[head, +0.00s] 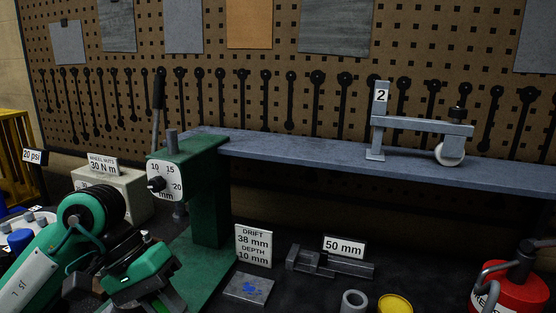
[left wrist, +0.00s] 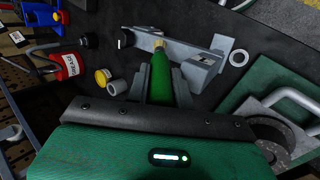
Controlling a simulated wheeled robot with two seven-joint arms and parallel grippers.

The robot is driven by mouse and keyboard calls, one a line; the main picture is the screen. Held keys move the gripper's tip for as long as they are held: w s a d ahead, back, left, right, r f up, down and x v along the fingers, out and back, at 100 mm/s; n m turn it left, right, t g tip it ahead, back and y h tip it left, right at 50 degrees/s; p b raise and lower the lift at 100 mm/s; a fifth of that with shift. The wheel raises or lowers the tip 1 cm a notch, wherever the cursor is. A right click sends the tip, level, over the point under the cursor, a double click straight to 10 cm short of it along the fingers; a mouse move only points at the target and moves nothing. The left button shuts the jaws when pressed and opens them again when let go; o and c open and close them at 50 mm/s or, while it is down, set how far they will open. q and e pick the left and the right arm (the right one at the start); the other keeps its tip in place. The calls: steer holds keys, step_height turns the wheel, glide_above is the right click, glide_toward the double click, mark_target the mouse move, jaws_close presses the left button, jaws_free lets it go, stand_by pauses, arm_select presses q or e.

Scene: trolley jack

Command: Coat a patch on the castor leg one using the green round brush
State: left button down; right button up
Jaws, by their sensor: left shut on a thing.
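My left gripper (left wrist: 160,92) is shut on the green round brush (left wrist: 162,80), held by its green handle. The brush's yellowish tip end (left wrist: 158,45) points away from the gripper, over or against castor leg one (left wrist: 185,55); I cannot tell whether it touches. The leg is a grey bar with a small label at its left end and a dark-and-light patch toward its right end. In the head view the left arm's wrist (head: 140,275) is low at the left; its fingertips, the brush and leg one are not visible there. My right gripper is out of view.
Castor leg two (head: 420,124) stands on the grey raised beam (head: 330,158). A green press-like stand (head: 205,200) is beside my left arm. A red canister (head: 515,292), yellow cup (head: 394,304), grey ring (head: 354,301) and blue-marked plate (head: 262,283) crowd the front.

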arm_select(q)
steer(key=d, duration=0.1)
steer(key=d+f+p, duration=0.1)
steer(key=d, duration=0.1)
steer(key=d+f+p, duration=0.1)
steer(key=shift+d+f, duration=0.2)
steer(key=shift+f, duration=0.05)
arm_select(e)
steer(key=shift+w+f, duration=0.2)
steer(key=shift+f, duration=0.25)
arm_select(q)
steer(key=shift+r, duration=0.1)
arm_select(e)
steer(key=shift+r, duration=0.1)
